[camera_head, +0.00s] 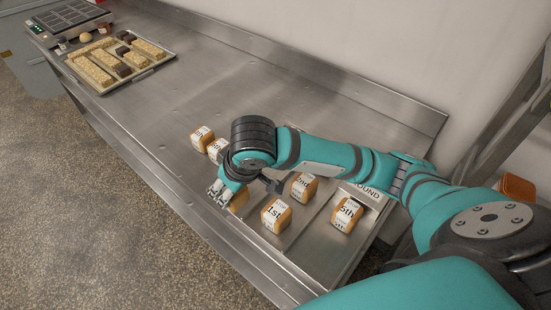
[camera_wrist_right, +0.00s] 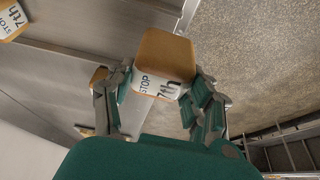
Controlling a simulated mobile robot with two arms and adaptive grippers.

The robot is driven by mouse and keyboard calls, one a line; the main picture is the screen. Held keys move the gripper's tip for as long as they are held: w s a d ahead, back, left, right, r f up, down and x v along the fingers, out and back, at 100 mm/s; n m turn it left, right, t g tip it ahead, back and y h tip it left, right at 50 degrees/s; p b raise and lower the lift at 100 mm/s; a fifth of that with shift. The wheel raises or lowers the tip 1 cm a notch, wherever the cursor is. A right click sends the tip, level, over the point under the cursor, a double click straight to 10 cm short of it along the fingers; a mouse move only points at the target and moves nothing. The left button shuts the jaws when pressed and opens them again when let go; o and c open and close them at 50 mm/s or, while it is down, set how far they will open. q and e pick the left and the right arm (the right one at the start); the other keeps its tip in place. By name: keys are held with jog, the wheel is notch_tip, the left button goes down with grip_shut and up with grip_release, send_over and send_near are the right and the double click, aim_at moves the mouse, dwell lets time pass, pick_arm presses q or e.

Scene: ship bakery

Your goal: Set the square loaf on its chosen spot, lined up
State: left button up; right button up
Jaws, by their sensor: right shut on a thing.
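My right gripper (camera_head: 226,194) is shut on a square loaf (camera_head: 239,201), low over the front part of the steel counter (camera_head: 200,85). In the right wrist view the loaf (camera_wrist_right: 165,60) has a golden crust and a white label reading "STOP 7th", between the two fingers (camera_wrist_right: 158,95). In the head view the gripper and wrist hide part of it. Whether it touches the counter I cannot tell. Labelled loaves stand around it: "1st" (camera_head: 276,215), "2nd" (camera_head: 303,187) and "5th" (camera_head: 346,214) to the right, and two (camera_head: 202,139) (camera_head: 218,150) behind left. My left gripper is out of view.
A sign ending in "ROUND" (camera_head: 371,195) lies at the right, partly behind my arm. A tray (camera_head: 104,89) of bars and dark cakes stands at the far left end. The counter's middle is bare. In the right wrist view another labelled loaf (camera_wrist_right: 9,22) is at the upper left.

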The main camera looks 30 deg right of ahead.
jog(key=w+d, duration=0.1)
jog(key=d, duration=0.1)
jog(key=w+d+p, duration=0.1)
jog(key=w+d, duration=0.1)
jog(key=d, duration=0.1)
jog(key=w+d, duration=0.2)
jog(key=d, duration=0.1)
jog(key=shift+w+d+f+p, duration=0.1)
jog(key=shift+w+f+p, duration=0.1)
jog(key=shift+f+p, duration=0.2)
jog(key=w+d, duration=0.2)
jog(key=d, duration=0.1)
jog(key=shift+d+f, duration=0.15)
jog(key=shift+f, duration=0.05)
jog(key=shift+w+d+f+p, duration=0.15)
jog(key=shift+w+d+p, duration=0.2)
jog(key=shift+d, duration=0.3)
jog(key=shift+f, duration=0.3)
notch_tip(320, 180, down, 2)
jog(key=shift+f+p, duration=0.15)
jog(key=shift+p, duration=0.2)
jog(key=shift+f, duration=0.25)
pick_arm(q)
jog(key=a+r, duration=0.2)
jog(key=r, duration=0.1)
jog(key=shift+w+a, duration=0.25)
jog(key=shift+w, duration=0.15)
pick_arm(e)
jog(key=shift+f, duration=0.1)
